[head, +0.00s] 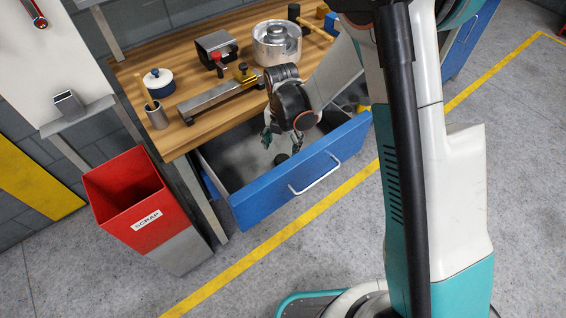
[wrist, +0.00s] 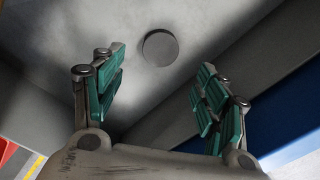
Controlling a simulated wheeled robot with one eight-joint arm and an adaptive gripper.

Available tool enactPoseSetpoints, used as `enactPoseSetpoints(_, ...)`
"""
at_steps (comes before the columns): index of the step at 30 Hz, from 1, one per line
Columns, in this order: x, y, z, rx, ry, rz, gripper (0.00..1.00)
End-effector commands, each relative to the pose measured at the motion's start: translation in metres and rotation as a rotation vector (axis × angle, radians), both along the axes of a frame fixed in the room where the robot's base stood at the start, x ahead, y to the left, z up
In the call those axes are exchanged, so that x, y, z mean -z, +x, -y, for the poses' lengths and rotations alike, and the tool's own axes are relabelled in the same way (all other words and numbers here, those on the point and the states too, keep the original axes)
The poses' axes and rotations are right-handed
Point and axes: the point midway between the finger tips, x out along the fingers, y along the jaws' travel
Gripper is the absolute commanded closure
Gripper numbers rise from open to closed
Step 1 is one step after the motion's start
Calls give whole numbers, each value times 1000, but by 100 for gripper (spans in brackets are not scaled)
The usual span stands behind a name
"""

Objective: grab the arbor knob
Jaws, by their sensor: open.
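A small dark round knob, which looks like the arbor knob (head: 282,159), sits on the floor of the open blue drawer (head: 306,172). In the wrist view the knob (wrist: 160,47) shows from above as a plain grey disc. My gripper (head: 283,143) reaches down into the drawer above the knob. Its green-padded fingers are spread wide and hold nothing. In the wrist view the disc lies beyond the fingertips (wrist: 163,68), between the two fingers and nearer the left one. The knob's sides are hidden in that view.
The drawer's front wall runs close along the right finger in the wrist view. The wooden bench top (head: 200,137) stands behind the drawer, with a metal pot (head: 277,45), a blue-and-white jar (head: 158,82) and tools. A red scrap bin (head: 125,190) stands left of the drawer.

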Motion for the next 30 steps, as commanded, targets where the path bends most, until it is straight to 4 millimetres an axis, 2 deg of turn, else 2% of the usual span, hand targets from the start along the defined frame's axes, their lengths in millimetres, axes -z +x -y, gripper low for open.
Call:
enactPoseSetpoints(1,10,0,0,0,0,0,33)
enactPoseSetpoints(3,18,0,0,1,0,0,33)
enactPoseSetpoints(11,30,0,0,1,0,0,33)
enactPoseSetpoints(21,73,1,0,2,0,0,33)
enactPoseSetpoints(29,75,0,0,2,0,0,33)
enactPoseSetpoints(30,75,0,0,2,0,0,40)
